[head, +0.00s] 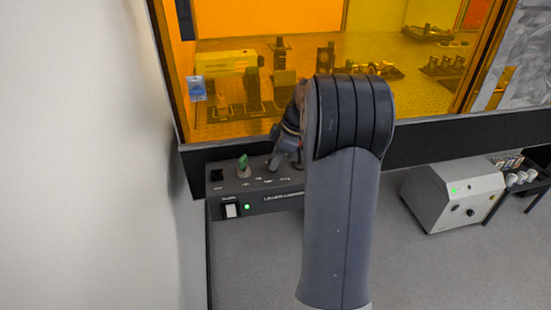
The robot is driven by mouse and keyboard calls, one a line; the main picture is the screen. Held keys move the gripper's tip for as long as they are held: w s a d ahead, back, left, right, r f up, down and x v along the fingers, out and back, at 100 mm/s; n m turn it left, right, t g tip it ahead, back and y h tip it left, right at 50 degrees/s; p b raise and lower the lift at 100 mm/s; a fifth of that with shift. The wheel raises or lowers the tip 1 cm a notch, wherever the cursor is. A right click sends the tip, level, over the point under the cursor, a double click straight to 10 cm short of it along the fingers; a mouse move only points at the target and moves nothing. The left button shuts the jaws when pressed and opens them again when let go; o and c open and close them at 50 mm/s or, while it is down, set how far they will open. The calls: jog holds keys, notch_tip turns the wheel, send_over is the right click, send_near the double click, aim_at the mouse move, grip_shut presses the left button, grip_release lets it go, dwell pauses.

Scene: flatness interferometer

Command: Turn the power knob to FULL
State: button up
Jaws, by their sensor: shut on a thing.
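The dark control panel (285,201) juts out below the amber window at the lower left of the head view. A green key-like switch (243,162) stands upright on its top, left of my gripper. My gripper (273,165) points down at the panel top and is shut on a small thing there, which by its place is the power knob. The jaws and arm hide the knob, so its pointer and setting cannot be seen. Small white labels on the panel are too small to read.
The amber window (300,60) rises behind. A grey box (452,192) stands at right. A pale wall is close on the left.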

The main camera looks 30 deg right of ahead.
jog(key=shift+n+g, duration=0.3)
jog(key=shift+n, duration=0.3)
jog(key=o, duration=1)
jog(key=shift+r, duration=0.1)
jog(key=v, duration=1)
jog(key=shift+d+r+p, duration=0.2)
jog(key=shift+r+p, duration=0.05)
jog(key=shift+p, duration=0.1)
jog(key=shift+s, duration=0.1)
jog(key=x, duration=1.1)
jog(key=shift+b, duration=0.3)
